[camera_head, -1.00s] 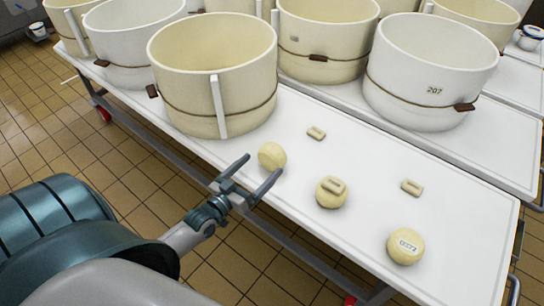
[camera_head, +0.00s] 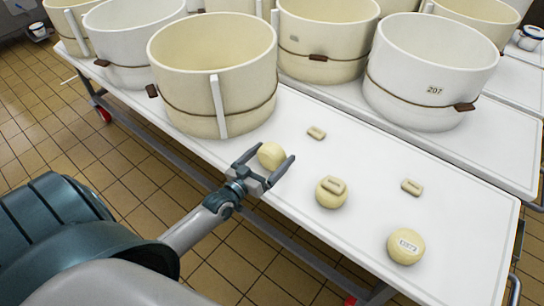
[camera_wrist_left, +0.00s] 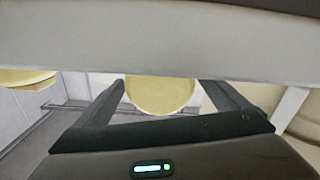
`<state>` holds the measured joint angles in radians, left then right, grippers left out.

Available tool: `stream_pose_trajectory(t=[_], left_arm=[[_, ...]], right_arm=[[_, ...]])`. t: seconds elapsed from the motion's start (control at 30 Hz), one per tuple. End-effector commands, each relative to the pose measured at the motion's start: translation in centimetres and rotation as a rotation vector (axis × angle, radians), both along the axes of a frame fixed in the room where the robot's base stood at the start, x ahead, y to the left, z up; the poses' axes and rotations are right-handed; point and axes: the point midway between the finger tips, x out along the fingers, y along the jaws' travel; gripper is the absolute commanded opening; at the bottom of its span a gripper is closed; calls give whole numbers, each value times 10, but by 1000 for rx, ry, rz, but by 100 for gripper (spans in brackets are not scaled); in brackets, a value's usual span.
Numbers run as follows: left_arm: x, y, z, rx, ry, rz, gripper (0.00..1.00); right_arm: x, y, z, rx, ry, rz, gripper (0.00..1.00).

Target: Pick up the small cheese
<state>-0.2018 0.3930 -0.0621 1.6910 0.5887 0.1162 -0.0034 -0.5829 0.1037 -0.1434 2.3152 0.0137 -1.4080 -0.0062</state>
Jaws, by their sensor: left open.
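Three small round pale-yellow cheeses are on the white table. The leftmost cheese (camera_head: 271,155) is between the open fingers of my left gripper (camera_head: 268,162). In the left wrist view, this cheese (camera_wrist_left: 160,95) shows between the two dark fingers (camera_wrist_left: 165,105), with a gap on either side. A third cheese (camera_head: 406,246) has a printed label and is nearest the front right. My right gripper is not in view.
Two small beige blocks lie loose on the table (camera_head: 460,225), one near the middle (camera_head: 316,133) and one to the right (camera_head: 411,187). A large cream vat (camera_head: 215,85) stands behind and left of the gripper, and a white vat (camera_head: 425,80) stands behind right. Tiled floor lies in front.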

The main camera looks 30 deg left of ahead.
Motion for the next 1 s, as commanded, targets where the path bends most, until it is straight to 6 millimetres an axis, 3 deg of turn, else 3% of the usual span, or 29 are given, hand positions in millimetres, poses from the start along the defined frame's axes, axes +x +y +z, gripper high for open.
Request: stream_pose_trajectory(t=[0.3,0.83,1.0], left_arm=[[36,-3,-3,-1,-1,0,93],[38,-3,-4,-1,0,0,93],[38,-3,-4,0,0,0,55]], right_arm=[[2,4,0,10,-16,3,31],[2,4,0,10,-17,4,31],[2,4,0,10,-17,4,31]])
